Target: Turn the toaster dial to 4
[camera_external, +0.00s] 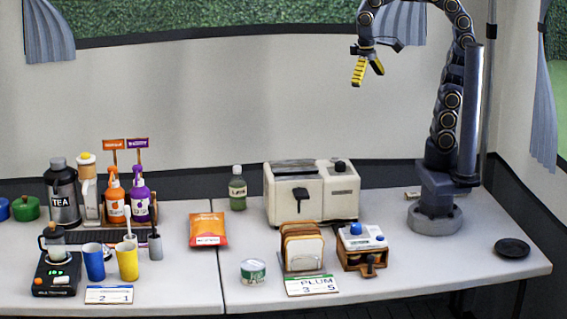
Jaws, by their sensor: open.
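A cream toaster (283,198) stands at the back of the right-hand table. A dark knob (340,166) sits on top at its right end, and a dark lever (300,194) shows on its front. I cannot read any dial numbers or tell the dial's setting at this size. My gripper (366,76), with yellow fingers, is open and empty. It hangs high above the table, up and to the right of the toaster, well apart from it.
Bread slices (303,248) stand in a rack before the toaster, beside a small wooden box (362,256) with a white top. A green bottle (237,188), an orange packet (208,230) and a can (253,272) are left.

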